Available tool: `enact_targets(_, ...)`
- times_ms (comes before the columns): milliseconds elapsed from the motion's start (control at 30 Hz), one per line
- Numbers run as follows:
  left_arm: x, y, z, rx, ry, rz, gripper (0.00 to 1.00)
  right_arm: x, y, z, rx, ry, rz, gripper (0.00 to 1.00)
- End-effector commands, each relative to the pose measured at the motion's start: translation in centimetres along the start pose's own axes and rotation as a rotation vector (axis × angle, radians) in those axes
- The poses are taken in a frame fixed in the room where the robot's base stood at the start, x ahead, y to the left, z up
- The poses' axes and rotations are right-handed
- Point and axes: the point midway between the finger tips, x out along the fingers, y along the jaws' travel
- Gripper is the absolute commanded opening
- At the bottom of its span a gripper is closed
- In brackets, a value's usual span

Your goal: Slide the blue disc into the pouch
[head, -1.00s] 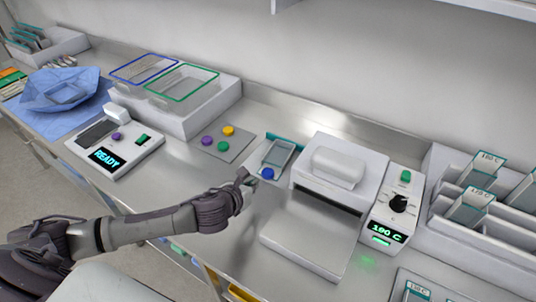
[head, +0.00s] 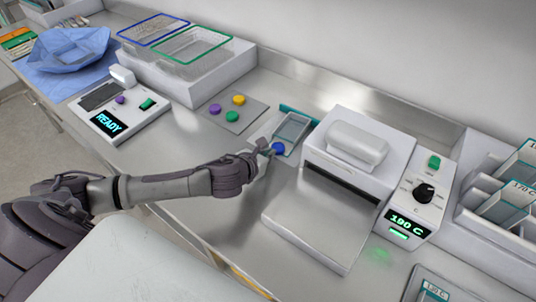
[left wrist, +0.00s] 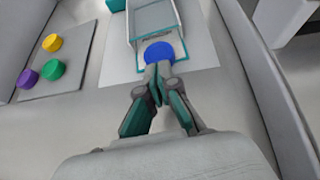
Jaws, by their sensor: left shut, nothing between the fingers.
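The blue disc (head: 278,148) lies at the near, open end of the clear pouch (head: 291,128), which has a teal edge and rests on a pale mat. The left wrist view also shows the blue disc (left wrist: 159,53) at the mouth of the pouch (left wrist: 155,18). My left gripper (head: 268,149) is shut with nothing between its fingers. Its fingertips (left wrist: 158,68) are right at the near side of the disc and hide part of its edge; I cannot tell if they touch it. My right gripper is not in view.
A grey mat (head: 231,126) with purple, green and yellow discs lies left of the pouch. A white sealing machine (head: 357,150) stands close on the right, its control box (head: 416,204) reading 190 C. A device reading READY (head: 118,112) stands at left.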

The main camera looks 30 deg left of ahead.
Motion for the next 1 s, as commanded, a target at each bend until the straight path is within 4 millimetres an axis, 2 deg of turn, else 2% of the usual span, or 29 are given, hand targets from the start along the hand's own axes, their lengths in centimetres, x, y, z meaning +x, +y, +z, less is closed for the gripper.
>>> enact_targets(100,0.7,0.1,-1.1,0.000,0.001,0.001,0.00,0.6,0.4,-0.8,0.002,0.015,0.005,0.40)
enact_targets(267,0.9,0.0,-1.5,-0.001,0.001,0.000,0.00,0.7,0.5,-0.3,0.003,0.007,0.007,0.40)
enact_targets(567,0.9,0.0,-1.5,-0.001,0.000,0.000,0.00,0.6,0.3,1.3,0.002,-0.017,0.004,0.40)
enact_targets(1000,2.5,0.1,-0.5,0.000,0.000,0.001,0.00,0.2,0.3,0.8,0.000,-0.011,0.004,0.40)
